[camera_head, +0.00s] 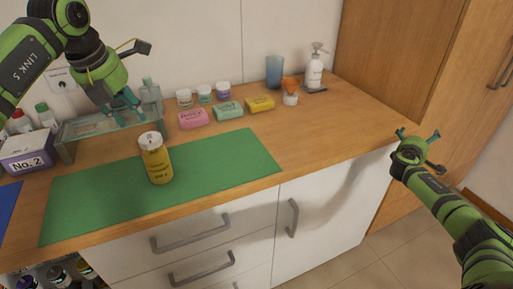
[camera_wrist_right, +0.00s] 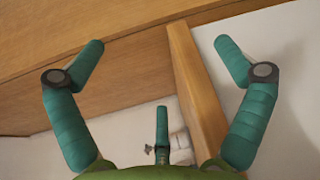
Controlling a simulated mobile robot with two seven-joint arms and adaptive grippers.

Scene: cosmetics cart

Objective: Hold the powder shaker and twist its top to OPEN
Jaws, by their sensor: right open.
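The yellow powder shaker (camera_head: 156,164) stands upright on the green mat (camera_head: 225,158), with a pale top (camera_head: 150,138) that has a small red mark. My left gripper (camera_head: 126,106) hangs above and to the left of the shaker, apart from it, with its teal fingers pointing down; their gap is hard to make out. My right gripper (camera_head: 419,136) is off the counter's right end, far from the shaker. In the right wrist view my right gripper (camera_wrist_right: 160,60) is open and empty, its fingers wide apart.
Behind the mat stand several soap boxes, including a pink one (camera_head: 194,119), small jars (camera_head: 184,98), a blue cup (camera_head: 274,71) and a white pump bottle (camera_head: 314,68). A glass shelf (camera_head: 95,125) and a No. 2 box (camera_head: 28,152) are at left. The counter's right part is clear.

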